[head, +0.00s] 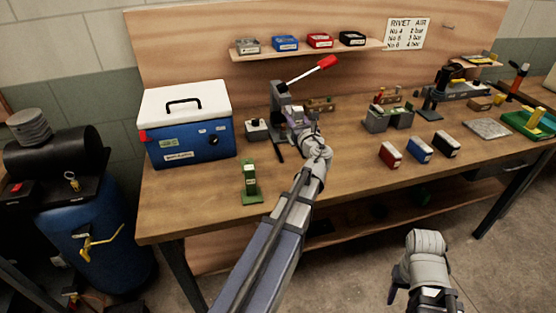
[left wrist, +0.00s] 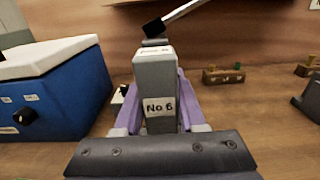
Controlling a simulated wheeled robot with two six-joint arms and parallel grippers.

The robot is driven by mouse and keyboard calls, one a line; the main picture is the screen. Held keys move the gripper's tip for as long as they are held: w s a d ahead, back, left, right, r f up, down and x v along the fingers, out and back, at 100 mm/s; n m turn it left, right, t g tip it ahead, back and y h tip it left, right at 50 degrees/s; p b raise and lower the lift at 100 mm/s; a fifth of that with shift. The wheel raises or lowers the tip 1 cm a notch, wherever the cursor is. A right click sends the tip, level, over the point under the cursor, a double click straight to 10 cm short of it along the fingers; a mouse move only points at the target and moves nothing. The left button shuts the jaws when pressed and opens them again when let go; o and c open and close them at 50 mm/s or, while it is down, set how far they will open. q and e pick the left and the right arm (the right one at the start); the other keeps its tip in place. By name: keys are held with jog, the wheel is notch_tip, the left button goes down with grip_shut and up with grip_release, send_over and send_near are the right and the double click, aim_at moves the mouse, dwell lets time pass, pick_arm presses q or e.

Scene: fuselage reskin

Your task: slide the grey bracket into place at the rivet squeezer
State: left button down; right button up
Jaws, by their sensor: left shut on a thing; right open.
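The rivet squeezer (head: 279,98) stands at the back middle of the bench, with a red-handled lever raised to the upper right. My left gripper (head: 296,122) is right at it and hides part of it. In the left wrist view, its purple fingers (left wrist: 184,98) are shut on the grey bracket (left wrist: 155,80), an upright block labelled "No 6". The squeezer's lever (left wrist: 185,15) shows just behind and above the bracket. Whether the bracket touches the squeezer I cannot tell. My right gripper (head: 398,285) is open and empty, low in front of the bench.
A blue cooler (head: 190,140) stands left of the squeezer, with a small knobbed box (head: 257,131) between them. A green stand (head: 250,185) is near the front edge. Red, blue and black blocks (head: 420,150) lie to the right. The front middle bench is clear.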

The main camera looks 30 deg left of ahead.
pick_arm(q)
notch_tip(320, 180, down, 6)
jog(key=b, duration=0.6)
jog(key=shift+a+f, duration=0.15)
jog(key=shift+a, duration=0.1)
pick_arm(e)
notch_tip(320, 180, down, 6)
jog(key=shift+a+f, duration=0.15)
jog(key=shift+a, duration=0.15)
pick_arm(q)
jog(key=shift+s, duration=0.1)
pick_arm(e)
jog(key=shift+s+f, duration=0.1)
pick_arm(q)
notch_tip(320, 180, down, 4)
jog(key=b, duration=0.4)
pick_arm(e)
notch_tip(320, 180, down, 4)
jog(key=shift+r, duration=0.25)
pick_arm(q)
jog(key=shift+c, duration=2.4)
grip_release()
pick_arm(e)
jog(key=shift+f, duration=0.15)
